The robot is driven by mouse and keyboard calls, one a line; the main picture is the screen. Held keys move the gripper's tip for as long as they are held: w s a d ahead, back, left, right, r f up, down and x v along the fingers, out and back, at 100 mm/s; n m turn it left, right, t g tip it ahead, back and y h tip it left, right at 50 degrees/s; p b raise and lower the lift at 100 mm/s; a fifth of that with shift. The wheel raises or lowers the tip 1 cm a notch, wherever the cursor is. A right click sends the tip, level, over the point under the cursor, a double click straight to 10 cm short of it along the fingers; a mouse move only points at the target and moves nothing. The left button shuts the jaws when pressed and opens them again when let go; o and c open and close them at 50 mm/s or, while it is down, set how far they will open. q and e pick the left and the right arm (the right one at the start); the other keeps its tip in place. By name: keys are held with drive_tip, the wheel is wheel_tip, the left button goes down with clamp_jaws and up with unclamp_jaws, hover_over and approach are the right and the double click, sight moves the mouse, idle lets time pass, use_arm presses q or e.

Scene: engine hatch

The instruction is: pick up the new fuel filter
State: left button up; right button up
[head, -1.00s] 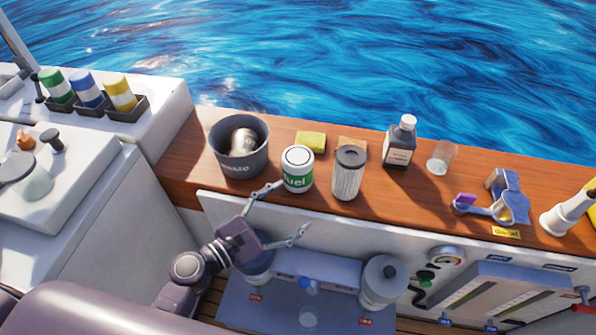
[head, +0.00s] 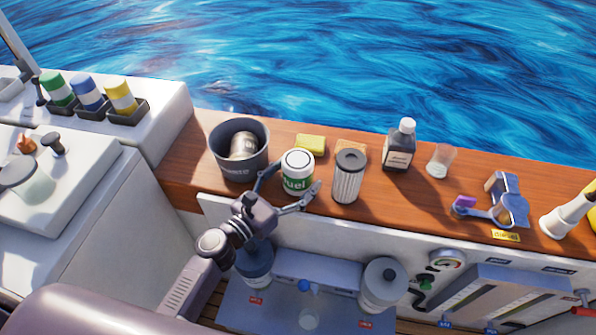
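The new fuel filter, a white can with a green "fuel" band (head: 297,172), stands upright on the wooden ledge (head: 420,195). My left gripper (head: 292,182) is open at its near side. One finger lies by the can's left side. The other reaches toward the gap between the can and a ribbed grey filter cartridge (head: 347,177). I cannot tell whether either finger touches the can. My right gripper is not in view.
Left of the can is a dark bucket (head: 226,162) with a metallic canister inside. A yellow sponge (head: 311,144) lies behind. A dark bottle (head: 399,148), a clear cup (head: 440,161) and a blue tool (head: 507,198) are to the right. Filter housings (head: 383,285) sit below the ledge.

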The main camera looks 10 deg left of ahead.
use_arm(q)
drive_tip(key=shift+w+d, duration=0.15)
drive_tip(key=shift+w, duration=0.2)
drive_tip(key=c, duration=1.6)
drive_tip(key=shift+r, duration=0.1)
